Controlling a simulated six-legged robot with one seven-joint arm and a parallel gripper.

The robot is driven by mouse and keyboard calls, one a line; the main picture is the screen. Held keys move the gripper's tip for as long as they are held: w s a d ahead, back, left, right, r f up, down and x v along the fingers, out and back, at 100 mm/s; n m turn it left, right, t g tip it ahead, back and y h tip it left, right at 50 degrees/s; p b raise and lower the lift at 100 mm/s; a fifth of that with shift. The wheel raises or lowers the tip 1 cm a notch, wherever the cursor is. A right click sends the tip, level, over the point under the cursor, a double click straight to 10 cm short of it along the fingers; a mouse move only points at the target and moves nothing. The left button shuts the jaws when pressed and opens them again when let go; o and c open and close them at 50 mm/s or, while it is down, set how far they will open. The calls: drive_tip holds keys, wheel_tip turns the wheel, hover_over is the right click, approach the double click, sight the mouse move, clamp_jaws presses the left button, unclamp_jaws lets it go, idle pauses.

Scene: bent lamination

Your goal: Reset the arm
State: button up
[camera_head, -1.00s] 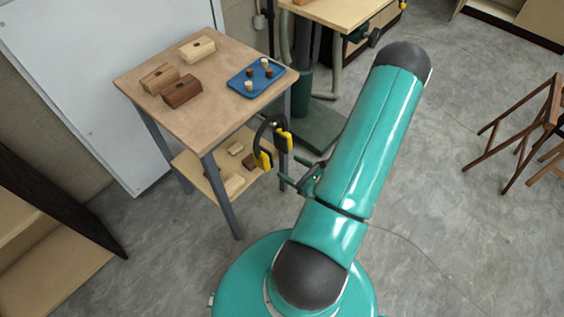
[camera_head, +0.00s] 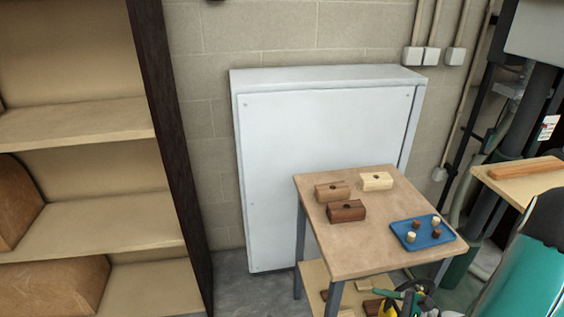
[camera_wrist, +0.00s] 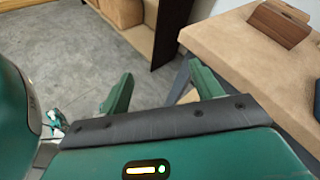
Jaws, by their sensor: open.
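My gripper (camera_wrist: 160,74) shows in the wrist view with its two green fingers spread apart and nothing between them. My teal arm (camera_head: 522,275) fills the lower right corner of the head view. In the wrist view the tabletop (camera_wrist: 245,62) lies to the right of the fingers, with a brown block (camera_wrist: 278,26) on it. The fingers appear apart from the table.
The table carries a pale block (camera_head: 376,181), a tan block (camera_head: 332,192), a dark brown block (camera_head: 346,211) and a blue tray (camera_head: 438,238) with several small pegs. A lower shelf (camera_head: 313,275) holds wooden pieces. A bookcase (camera_head: 90,120) stands left, a white cabinet (camera_head: 270,150) behind.

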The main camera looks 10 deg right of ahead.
drive_tip(key=s+a+r+n+g+h, duration=0.2)
drive_tip(key=a+r+n+h, duration=0.3)
drive_tip(key=r+n, duration=0.6)
drive_tip(key=s+a+r+n+g+h, duration=0.2)
drive_tip(key=a+r+n+h, duration=0.3)
drive_tip(key=a+r+n, duration=0.4)
wheel_tip(320, 180, up, 4)
drive_tip(key=shift+s+a+f+n, duration=0.25)
drive_tip(key=shift+s+a+n, duration=0.25)
drive_tip(key=shift+n, duration=0.6)
drive_tip(key=shift+s+d, duration=0.1)
